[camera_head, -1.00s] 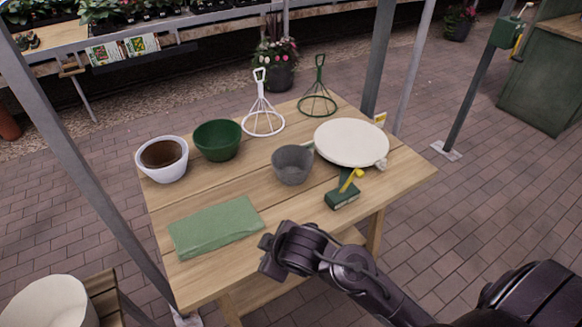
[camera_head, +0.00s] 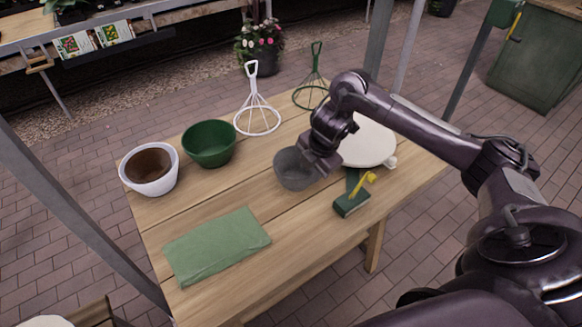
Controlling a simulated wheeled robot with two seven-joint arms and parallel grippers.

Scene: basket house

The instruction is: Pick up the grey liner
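The grey liner (camera_head: 292,171) is a small grey pot-shaped cup standing on the wooden table (camera_head: 240,283), near its middle. My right gripper (camera_head: 318,168) is at the liner's right rim, pointing down, and overlaps that side in the picture. The fingers are mostly hidden by the wrist, so I cannot tell whether they are open or touching the liner. My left gripper is out of view.
A green bowl (camera_head: 209,144) and a white pot with brown inside (camera_head: 149,167) stand to the left. White (camera_head: 258,115) and green (camera_head: 313,92) wire hangers stand behind. A green cloth (camera_head: 216,246) lies in front.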

